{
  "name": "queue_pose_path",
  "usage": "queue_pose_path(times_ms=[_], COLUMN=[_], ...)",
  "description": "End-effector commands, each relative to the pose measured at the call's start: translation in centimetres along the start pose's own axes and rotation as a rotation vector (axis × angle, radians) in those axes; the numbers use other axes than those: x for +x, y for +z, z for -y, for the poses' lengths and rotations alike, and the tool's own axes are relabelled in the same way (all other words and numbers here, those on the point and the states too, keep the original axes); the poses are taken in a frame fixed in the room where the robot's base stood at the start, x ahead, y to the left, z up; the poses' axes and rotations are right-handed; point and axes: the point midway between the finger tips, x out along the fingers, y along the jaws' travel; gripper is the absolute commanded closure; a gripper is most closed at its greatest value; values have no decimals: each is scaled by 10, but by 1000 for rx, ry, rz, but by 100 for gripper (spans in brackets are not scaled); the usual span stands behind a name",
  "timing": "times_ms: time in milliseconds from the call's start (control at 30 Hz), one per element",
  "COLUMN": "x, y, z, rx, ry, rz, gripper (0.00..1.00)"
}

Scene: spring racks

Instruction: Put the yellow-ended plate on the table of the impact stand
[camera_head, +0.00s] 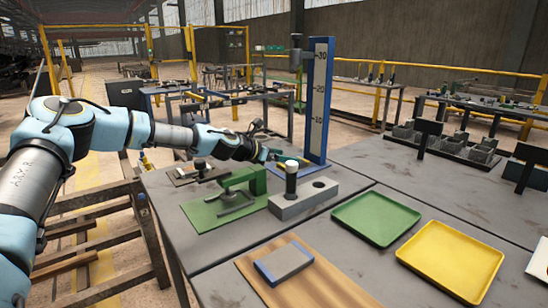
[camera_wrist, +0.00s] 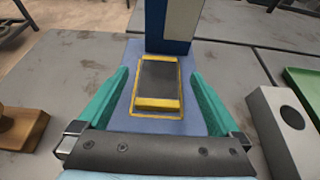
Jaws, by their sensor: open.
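The yellow-ended plate (camera_wrist: 158,78) is dark grey with a yellow near end. It appears to lie flat inside a yellow outline on the blue table (camera_wrist: 205,62) of the impact stand, at the foot of its post (camera_wrist: 172,22). In the head view the stand's blue post (camera_head: 320,100) carries a white scale, with a dark weight (camera_head: 295,58) high beside it. My gripper (camera_wrist: 158,88) is open, its teal fingers on either side of the plate with gaps showing. In the head view my gripper (camera_head: 277,157) is low at the stand's foot and hides much of its table.
A green press (camera_head: 240,185) and a grey block with a hole (camera_head: 318,193) stand close in front of the stand. A blue-ended plate (camera_head: 284,262) lies on a wooden board (camera_head: 330,285). Green (camera_head: 375,240) and yellow (camera_head: 450,285) trays are to the right.

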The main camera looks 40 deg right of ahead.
Motion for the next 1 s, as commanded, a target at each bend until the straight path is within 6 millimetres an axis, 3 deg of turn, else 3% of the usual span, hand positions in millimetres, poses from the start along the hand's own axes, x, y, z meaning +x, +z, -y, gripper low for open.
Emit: queue_pose_path(times_ms=[100, 300, 1000], x=[-24, -48, -55], y=[-2, -1, 2], z=[-1, 0, 0], rx=[0, 0, 0], ry=[2, 0, 0], rz=[0, 0, 0], gripper=[0, 0, 0])
